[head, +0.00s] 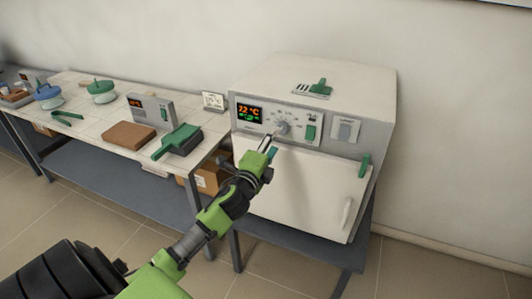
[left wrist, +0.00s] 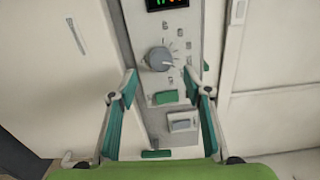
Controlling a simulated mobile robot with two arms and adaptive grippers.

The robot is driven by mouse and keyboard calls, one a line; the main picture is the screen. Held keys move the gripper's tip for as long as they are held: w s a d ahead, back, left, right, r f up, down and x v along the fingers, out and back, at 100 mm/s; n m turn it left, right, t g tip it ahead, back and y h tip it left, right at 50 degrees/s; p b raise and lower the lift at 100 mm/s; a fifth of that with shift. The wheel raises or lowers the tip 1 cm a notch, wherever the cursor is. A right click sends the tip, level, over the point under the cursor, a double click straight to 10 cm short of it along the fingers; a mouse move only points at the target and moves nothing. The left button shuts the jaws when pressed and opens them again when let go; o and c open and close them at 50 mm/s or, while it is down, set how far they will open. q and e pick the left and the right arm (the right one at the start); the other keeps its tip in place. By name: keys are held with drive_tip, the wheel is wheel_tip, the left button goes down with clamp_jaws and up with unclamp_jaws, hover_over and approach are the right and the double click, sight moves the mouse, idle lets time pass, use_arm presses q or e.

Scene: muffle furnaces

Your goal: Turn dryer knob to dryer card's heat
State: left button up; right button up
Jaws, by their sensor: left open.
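The furnace-like dryer (head: 300,180) stands at the right in the head view, with a control panel along its upper front. Its round grey knob (head: 283,128) has marks around it; it also shows in the left wrist view (left wrist: 160,59). A lit display (head: 250,113) reads about 72 °C in the head view. A small white card (head: 213,101) stands on the bench left of the dryer; its print is too small to read. My left gripper (head: 268,141) is open just in front of the knob. In the left wrist view the fingers (left wrist: 166,85) are spread, with the knob beyond them, apparently untouched.
A green switch (head: 311,132) and a grey switch (head: 345,130) sit right of the knob. The dryer door (head: 300,190) is shut below. A brush (head: 178,141), brown block (head: 129,135) and small display device (head: 152,110) lie on the bench at left.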

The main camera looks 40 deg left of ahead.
use_arm(q)
drive_tip(key=v, duration=0.6)
drive_tip(key=shift+d, duration=0.1)
idle(0.3)
drive_tip(key=s+f+n+g+b, duration=0.1)
drive_tip(key=s+f+n+g, duration=0.15)
drive_tip(key=f, duration=1.05)
drive_tip(key=s+f+n+g, duration=0.2)
drive_tip(key=f+g, duration=0.1)
drive_tip(key=f, duration=1)
drive_tip(key=s+d+f+n+g+h, duration=0.15)
drive_tip(key=s+f, duration=0.25)
drive_tip(key=f, duration=0.4)
drive_tip(key=s+d+f+n+g, duration=0.1)
drive_tip(key=s+d+f+g, duration=0.1)
drive_tip(key=s+f, duration=0.45)
drive_tip(key=s+d+f+n+g, duration=0.2)
drive_tip(key=s+d+f, duration=0.2)
drive_tip(key=s+f, duration=0.4)
drive_tip(key=s+d+f+n+g+h+b, duration=0.1)
drive_tip(key=s+d+f+n+g, duration=0.1)
drive_tip(key=s+f, duration=0.6)
drive_tip(key=s+d+f+n+g+h+b, duration=0.1)
drive_tip(key=s+d+f, duration=0.5)
drive_tip(key=s, duration=1.2)
wheel_tip(320, 180, down, 3)
drive_tip(key=n+g, duration=0.1)
drive_tip(key=g, duration=0.1)
drive_tip(key=shift+d+n+g, duration=0.3)
drive_tip(key=shift+d, duration=0.05)
